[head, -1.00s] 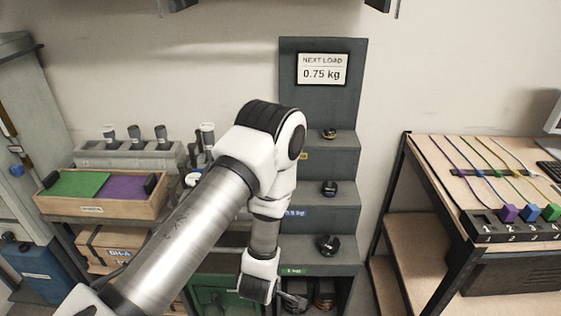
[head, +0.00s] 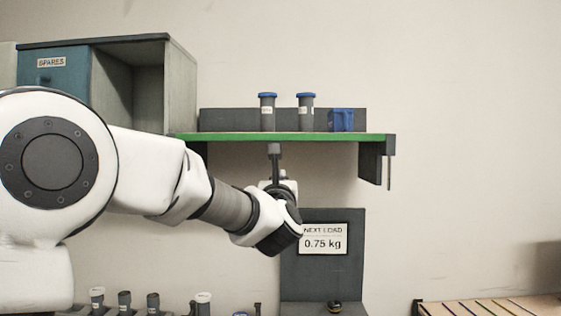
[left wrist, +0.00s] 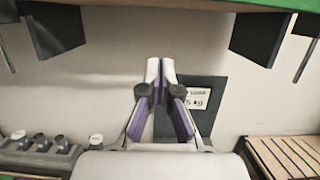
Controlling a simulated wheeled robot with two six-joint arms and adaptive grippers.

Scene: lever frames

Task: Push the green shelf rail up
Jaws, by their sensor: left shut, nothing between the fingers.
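The green shelf rail (head: 290,137) runs along the front edge of a wall shelf in the head view. It looks about level. In the left wrist view the green rail (left wrist: 285,4) crosses the top edge. My left gripper (head: 274,148) is shut and empty, pointing up just below the middle of the rail. In the left wrist view its two fingers (left wrist: 160,66) meet at the tips. I cannot tell whether the tips touch the rail's underside. My right gripper is not in view.
Two grey blue-lidded containers (head: 267,112) and a blue bin (head: 341,120) stand on the shelf. A dark bracket (head: 371,162) hangs at its right end. A spares cabinet (head: 110,85) is at left. A "NEXT LOAD" sign (head: 323,238) stands below. Wall space at right is clear.

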